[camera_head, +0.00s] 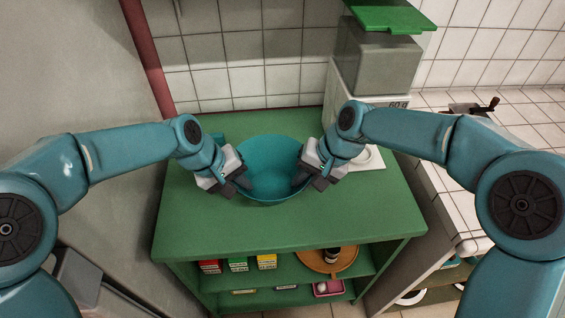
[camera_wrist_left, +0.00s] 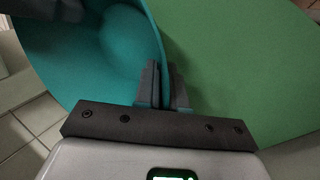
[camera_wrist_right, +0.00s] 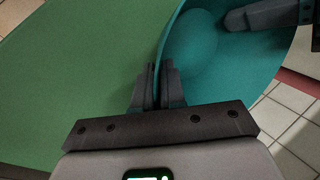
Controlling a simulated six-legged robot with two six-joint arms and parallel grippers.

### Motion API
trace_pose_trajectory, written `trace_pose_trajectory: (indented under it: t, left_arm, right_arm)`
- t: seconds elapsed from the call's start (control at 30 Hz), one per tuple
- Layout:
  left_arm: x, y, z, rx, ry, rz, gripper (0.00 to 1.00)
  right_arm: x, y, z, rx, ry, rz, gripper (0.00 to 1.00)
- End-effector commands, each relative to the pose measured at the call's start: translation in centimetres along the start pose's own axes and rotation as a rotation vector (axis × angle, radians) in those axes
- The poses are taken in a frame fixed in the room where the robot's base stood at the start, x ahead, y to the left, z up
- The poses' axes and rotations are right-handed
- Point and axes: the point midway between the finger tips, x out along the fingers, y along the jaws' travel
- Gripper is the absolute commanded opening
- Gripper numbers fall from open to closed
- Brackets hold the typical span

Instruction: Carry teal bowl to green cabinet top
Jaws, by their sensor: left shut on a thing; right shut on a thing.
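The teal bowl (camera_head: 270,165) is upright over the green cabinet top (camera_head: 290,230); I cannot tell whether it touches the surface. It looks empty. My left gripper (camera_head: 243,181) is shut on the bowl's left rim. The left wrist view shows its fingers (camera_wrist_left: 164,88) pinching the wall of the bowl (camera_wrist_left: 118,50). My right gripper (camera_head: 302,179) is shut on the right rim. The right wrist view shows its fingers (camera_wrist_right: 157,88) on the wall of the bowl (camera_wrist_right: 205,60). The green top also shows in both wrist views.
A kitchen scale (camera_head: 345,95) with a grey container (camera_head: 375,62) and green lid (camera_head: 390,15) stands behind right. Small boxes (camera_head: 238,264) and an orange round dish (camera_head: 318,262) sit on the shelf below. The front of the cabinet top is clear. A tiled counter (camera_head: 510,120) lies right.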

Motion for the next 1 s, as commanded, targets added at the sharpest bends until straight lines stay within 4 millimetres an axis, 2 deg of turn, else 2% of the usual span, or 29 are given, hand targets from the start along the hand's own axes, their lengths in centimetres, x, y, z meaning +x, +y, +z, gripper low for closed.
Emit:
trace_pose_trajectory:
  t: [0.27,0.77,0.8,0.87,1.0]
  left_arm:
    - [0.9,-0.5,-0.2,-0.002,0.003,0.001,0.0]
    - [4.6,-2.4,-0.4,-0.002,0.004,0.002,0.0]
    - [4.2,-2.2,-0.4,-0.002,0.004,0.001,0.2]
    - [4.1,-2.1,-0.4,-0.002,0.003,0.001,0.35]
    - [4.2,-2.1,-0.3,-0.001,0.002,0.001,0.35]
  right_arm:
    - [0.9,0.5,-0.1,0.0,0.0,0.001,0.0]
    - [4.8,2.2,-0.2,0.0,0.0,0.001,0.0]
    - [4.4,2.0,-0.2,-0.001,0.0,0.001,0.2]
    - [4.3,2.0,-0.2,0.0,0.0,0.001,0.36]
    - [4.3,2.0,-0.2,0.0,0.0,0.001,0.36]
